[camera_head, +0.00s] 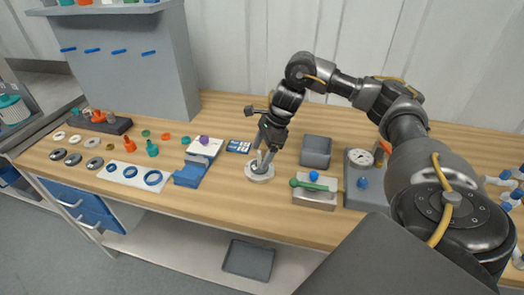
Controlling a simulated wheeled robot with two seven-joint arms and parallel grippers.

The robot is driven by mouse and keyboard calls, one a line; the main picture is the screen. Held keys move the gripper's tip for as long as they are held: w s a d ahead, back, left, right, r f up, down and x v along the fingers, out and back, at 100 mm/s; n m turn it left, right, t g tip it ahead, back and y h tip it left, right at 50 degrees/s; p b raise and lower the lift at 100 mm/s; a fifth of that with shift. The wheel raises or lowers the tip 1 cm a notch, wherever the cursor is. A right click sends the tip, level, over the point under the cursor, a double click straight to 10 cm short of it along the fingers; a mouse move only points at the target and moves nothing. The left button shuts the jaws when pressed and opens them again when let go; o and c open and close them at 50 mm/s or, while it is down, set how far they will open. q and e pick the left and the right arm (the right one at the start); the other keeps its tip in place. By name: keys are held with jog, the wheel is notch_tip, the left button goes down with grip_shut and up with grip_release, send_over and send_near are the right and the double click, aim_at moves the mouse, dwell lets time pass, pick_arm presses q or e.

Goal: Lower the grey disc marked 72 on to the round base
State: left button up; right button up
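My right gripper (263,163) points down over a pale round base (260,178) near the middle of the bench. Its fingertips are at the base's top, with a small gap showing between the fingers. Whether they hold a disc there is too small to tell. Several dark grey discs or rings (73,159) lie at the left end of the bench. No number can be read on any of them, so I cannot tell which is 72. My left gripper is not in view.
Left of the base stand a blue block (188,177) and a white strip with blue rings (131,175). Right of it are a grey tray (316,152), a metal block with a green-handled tool (315,198) and a gauge unit (361,158). A tall grey panel (140,70) rises behind, left.

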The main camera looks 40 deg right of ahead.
jog(key=p+v, duration=0.3)
jog(key=v, duration=0.7)
jog(key=shift+r, duration=0.4)
jog(key=shift+d, duration=0.1)
dwell(0.5)
